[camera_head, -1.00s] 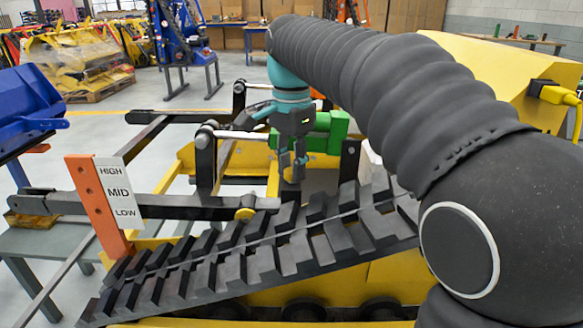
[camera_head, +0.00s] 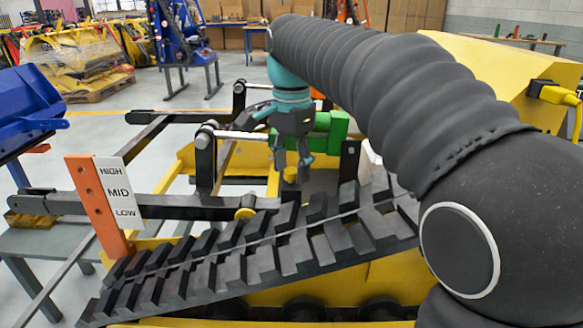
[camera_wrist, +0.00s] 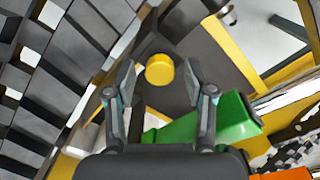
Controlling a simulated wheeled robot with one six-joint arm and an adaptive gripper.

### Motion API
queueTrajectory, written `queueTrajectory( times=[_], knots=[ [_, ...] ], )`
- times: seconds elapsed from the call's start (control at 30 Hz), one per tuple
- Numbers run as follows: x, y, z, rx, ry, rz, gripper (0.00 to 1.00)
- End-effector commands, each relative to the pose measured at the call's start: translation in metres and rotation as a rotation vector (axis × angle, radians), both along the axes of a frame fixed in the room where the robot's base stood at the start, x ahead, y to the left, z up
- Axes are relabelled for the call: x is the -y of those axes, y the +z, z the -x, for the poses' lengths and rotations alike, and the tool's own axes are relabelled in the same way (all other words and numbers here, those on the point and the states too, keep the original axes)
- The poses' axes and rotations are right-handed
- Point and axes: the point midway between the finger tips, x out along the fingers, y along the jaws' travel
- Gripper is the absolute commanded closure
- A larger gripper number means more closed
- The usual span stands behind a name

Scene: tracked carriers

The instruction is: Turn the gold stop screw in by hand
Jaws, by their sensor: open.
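The gold stop screw shows as a round yellow-gold head (camera_wrist: 159,69) on a dark plate in the wrist view. In the head view it is a small gold spot (camera_head: 290,174) just below my gripper (camera_head: 292,170). My gripper (camera_wrist: 158,84) is open, with one finger to each side of the screw head in the picture. A gap shows between the head and each finger, and nothing is held. I cannot tell how deep the screw sits.
A green block (camera_head: 322,128) lies close beside my gripper. A black rubber track (camera_head: 270,250) runs across the front. An orange post (camera_head: 97,200) carries a HIGH/MID/LOW sign (camera_head: 119,192). Another gold knob (camera_head: 245,213) sits on the dark bar to the left.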

Motion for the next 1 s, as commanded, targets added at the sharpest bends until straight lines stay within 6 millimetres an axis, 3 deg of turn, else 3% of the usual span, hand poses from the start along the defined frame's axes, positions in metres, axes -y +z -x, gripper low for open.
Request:
queueTrajectory(
  times=[0.4,0.67,1.0],
  knots=[
    [0.0000,-0.0003,0.0000,-0.001,0.591,0.001,0.46],
    [0.0000,-0.0003,0.0000,-0.001,0.760,0.000,0.46],
    [0.0000,-0.0002,0.0000,-0.001,1.255,0.000,0.46]
  ],
)
